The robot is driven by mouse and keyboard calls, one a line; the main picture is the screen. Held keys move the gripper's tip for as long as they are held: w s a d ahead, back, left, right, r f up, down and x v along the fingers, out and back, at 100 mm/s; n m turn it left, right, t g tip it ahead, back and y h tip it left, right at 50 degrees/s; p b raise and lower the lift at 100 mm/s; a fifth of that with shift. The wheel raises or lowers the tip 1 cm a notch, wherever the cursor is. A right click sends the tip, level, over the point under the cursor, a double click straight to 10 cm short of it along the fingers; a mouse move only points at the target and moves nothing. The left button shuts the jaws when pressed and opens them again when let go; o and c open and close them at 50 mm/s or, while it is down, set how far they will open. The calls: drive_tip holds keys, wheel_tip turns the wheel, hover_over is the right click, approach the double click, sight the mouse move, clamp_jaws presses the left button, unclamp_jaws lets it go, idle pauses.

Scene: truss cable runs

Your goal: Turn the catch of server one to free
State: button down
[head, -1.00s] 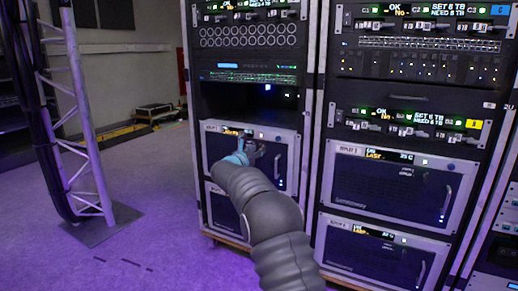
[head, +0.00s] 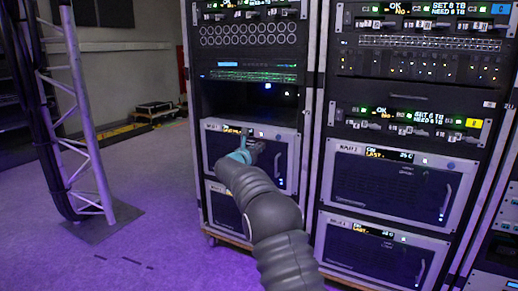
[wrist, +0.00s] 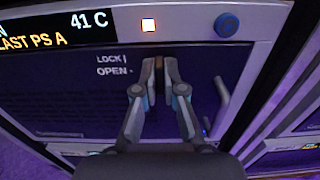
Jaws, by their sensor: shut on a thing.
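The server (head: 290,160) that my gripper is at sits low in the left rack, with a pale frame and dark front. My gripper (head: 250,148) is against its upper front, partly hidden by my arm. In the wrist view, my gripper (wrist: 160,72) is shut on a small brownish catch (wrist: 158,64), mostly hidden between the fingertips. The catch's visible part stands roughly upright in the picture. Printed marks LOCK with an upright stroke and OPEN with a level stroke (wrist: 114,71) lie just left of it.
A lit display (wrist: 60,28), a glowing square light (wrist: 149,25) and a blue round knob (wrist: 227,25) lie above the fingers. A handle (wrist: 221,90) stands to the right. Another server (head: 225,205) sits below. A truss (head: 85,120) stands left, with open floor between.

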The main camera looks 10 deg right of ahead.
drive_tip(key=shift+n, duration=0.3)
drive_tip(key=shift+w+a+f+n+p, duration=0.1)
drive_tip(key=shift+n+p, duration=2.2)
drive_tip(key=shift+n, duration=2)
drive_tip(key=shift+a+f+n+p, duration=0.1)
drive_tip(key=shift+n+p, duration=2.15)
drive_tip(key=shift+n, duration=2.05)
drive_tip(key=c, duration=1.3)
unclamp_jaws()
drive_tip(key=shift+o, duration=0.2)
